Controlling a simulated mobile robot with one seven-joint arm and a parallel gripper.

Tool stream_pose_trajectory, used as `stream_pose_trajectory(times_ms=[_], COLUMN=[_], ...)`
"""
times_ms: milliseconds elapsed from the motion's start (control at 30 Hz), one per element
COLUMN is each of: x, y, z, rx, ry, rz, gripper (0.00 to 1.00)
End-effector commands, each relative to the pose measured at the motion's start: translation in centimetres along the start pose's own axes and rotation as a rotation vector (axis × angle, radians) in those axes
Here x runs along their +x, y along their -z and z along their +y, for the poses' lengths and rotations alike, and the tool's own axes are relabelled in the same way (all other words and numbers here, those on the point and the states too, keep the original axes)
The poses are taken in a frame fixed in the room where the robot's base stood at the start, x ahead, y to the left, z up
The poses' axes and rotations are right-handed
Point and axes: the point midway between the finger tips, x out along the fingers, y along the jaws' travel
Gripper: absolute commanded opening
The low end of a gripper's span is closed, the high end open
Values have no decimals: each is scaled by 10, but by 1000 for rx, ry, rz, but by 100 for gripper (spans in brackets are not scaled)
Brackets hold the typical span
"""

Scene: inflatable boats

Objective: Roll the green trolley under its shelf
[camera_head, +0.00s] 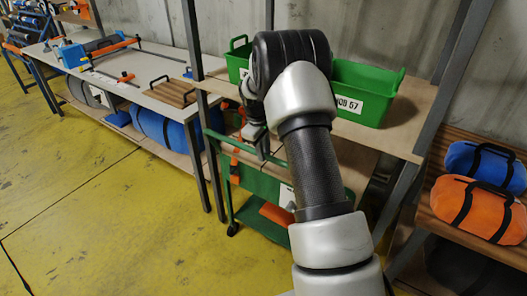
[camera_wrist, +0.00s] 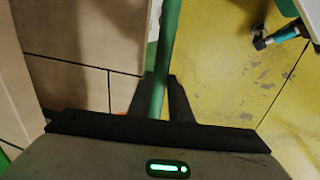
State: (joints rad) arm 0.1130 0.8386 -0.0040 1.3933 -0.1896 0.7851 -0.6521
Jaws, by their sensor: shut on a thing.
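The green trolley (camera_head: 262,186) stands at the lower front of the shelf unit, partly beneath the wooden shelf (camera_head: 405,128). A caster shows at its near left corner, and orange items are on it. My arm hides much of its right side. My gripper (camera_head: 260,150) reaches down at the trolley's left end. In the wrist view, the fingers of my gripper (camera_wrist: 160,98) are shut on a green bar of the trolley (camera_wrist: 168,45), which runs between them. How far the trolley reaches under the shelf is hidden.
Green bins (camera_head: 362,94) stand on the shelf. A dark shelf post (camera_head: 196,55) rises beside the trolley. A workbench (camera_head: 130,85) with tools is at the left. Orange (camera_head: 470,208) and blue bags lie at the right. The yellow floor (camera_head: 95,190) at the front left is clear.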

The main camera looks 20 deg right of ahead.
Motion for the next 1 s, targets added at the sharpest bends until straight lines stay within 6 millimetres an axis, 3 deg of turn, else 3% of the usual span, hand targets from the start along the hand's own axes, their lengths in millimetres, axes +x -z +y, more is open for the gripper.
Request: stream_pose_trajectory(times_ms=[300,333,433,767,1000], x=[-1,-2,-2,-3,-39], y=[0,0,0,0,0], z=[7,7,7,4,4], rx=[1,1,2,1,1], ry=[-14,-15,-13,-8,-9], rz=[5,5,5,3,5], gripper=[0,22,37,37,37])
